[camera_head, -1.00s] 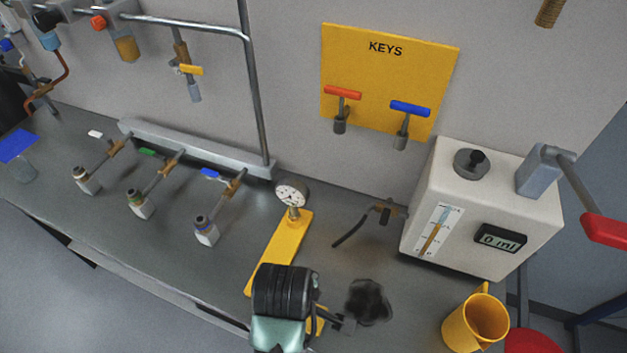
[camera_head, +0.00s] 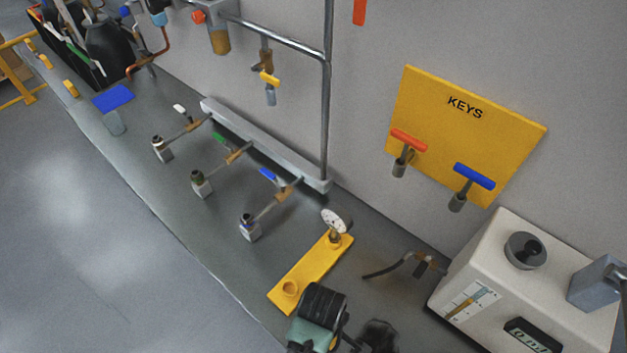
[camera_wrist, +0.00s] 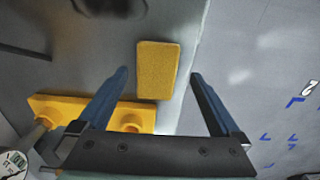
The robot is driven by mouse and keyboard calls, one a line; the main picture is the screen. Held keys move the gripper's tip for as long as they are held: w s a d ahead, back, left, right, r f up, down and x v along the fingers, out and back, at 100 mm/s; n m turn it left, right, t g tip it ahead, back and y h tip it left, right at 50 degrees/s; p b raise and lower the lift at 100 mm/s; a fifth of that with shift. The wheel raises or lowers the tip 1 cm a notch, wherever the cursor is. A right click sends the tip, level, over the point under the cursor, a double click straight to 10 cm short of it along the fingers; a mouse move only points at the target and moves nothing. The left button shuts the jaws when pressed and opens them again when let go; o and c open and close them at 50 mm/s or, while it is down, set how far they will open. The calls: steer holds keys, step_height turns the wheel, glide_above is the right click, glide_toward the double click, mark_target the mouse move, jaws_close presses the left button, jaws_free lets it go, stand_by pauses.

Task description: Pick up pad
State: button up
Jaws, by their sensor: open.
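A yellow rectangular pad (camera_wrist: 157,70) lies flat on the grey bench near its edge in the wrist view. My gripper (camera_wrist: 160,76) is open, with its two blue fingers apart to the left and right of the pad in that picture. Nothing is held. The pad appears between the fingertips, but I cannot tell how far above it they are. In the head view my arm covers most of that spot, and only a small bit of yellow shows beside it.
A yellow plate with a gauge (camera_head: 312,265) lies close by and also shows in the wrist view (camera_wrist: 85,108). A dark lumpy object (camera_head: 379,337) sits right of my arm. A white meter box (camera_head: 490,275) stands farther right. Sample bottles stand left. Open floor lies beyond the edge.

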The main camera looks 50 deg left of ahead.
steer(key=shift+w+a+f+p, duration=0.1)
steer(key=shift+a+f+p, duration=0.1)
steer(key=shift+f, duration=1.05)
steer(key=shift+a+f+p, duration=0.1)
steer(key=shift+f+p, duration=0.05)
steer(key=shift+f, duration=1.05)
steer(key=shift+c, duration=0.3)
steer(key=c, duration=1.1)
steer(key=shift+r, duration=0.1)
step_height(320, 180, up, 10)
